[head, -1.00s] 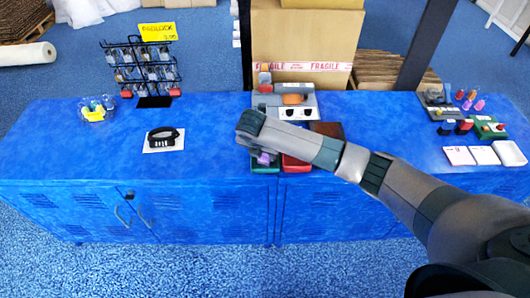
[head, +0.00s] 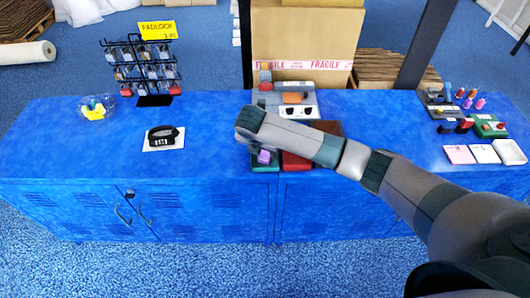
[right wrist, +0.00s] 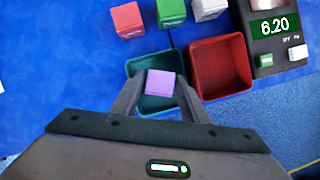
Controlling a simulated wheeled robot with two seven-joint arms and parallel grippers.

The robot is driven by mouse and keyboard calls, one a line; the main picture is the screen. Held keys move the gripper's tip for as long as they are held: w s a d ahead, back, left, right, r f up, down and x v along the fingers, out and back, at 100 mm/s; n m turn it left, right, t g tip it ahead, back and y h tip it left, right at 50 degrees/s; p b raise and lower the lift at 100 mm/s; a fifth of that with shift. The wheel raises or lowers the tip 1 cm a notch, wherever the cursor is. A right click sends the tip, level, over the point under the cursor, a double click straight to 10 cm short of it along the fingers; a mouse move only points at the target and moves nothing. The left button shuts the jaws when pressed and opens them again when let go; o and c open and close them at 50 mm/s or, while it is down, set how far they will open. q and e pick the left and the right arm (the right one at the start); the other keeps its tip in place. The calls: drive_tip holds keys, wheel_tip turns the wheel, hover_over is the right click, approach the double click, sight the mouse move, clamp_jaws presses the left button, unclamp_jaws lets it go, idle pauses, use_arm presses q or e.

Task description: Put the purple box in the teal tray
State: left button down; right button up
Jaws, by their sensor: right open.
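The purple box (right wrist: 160,84) is a small cube over the teal tray (right wrist: 143,67) in the right wrist view. My right gripper (right wrist: 162,78) is open, with one finger on each side of the box. It looks to be within the tray's outline, but I cannot tell if it rests on the floor. In the head view, the purple box (head: 264,157) shows just below my right gripper (head: 253,142), above the front of the teal tray (head: 265,168). My arm hides much of the tray there. My left gripper is not in view.
A red tray (right wrist: 220,67) stands right beside the teal one. Behind are a red box (right wrist: 127,19), a green box (right wrist: 171,13) and a white box (right wrist: 208,9). A scale (right wrist: 282,50) reads 6.20.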

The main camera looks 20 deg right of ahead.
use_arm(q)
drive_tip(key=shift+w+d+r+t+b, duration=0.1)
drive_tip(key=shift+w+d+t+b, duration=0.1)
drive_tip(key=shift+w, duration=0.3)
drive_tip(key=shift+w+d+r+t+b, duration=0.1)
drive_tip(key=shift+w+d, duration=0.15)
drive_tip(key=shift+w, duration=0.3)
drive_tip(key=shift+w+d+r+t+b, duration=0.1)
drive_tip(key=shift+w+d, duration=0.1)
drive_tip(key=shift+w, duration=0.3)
use_arm(e)
drive_tip(key=v, duration=1.1)
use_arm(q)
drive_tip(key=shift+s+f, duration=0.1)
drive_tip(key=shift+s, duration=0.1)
use_arm(e)
drive_tip(key=shift+f, duration=0.1)
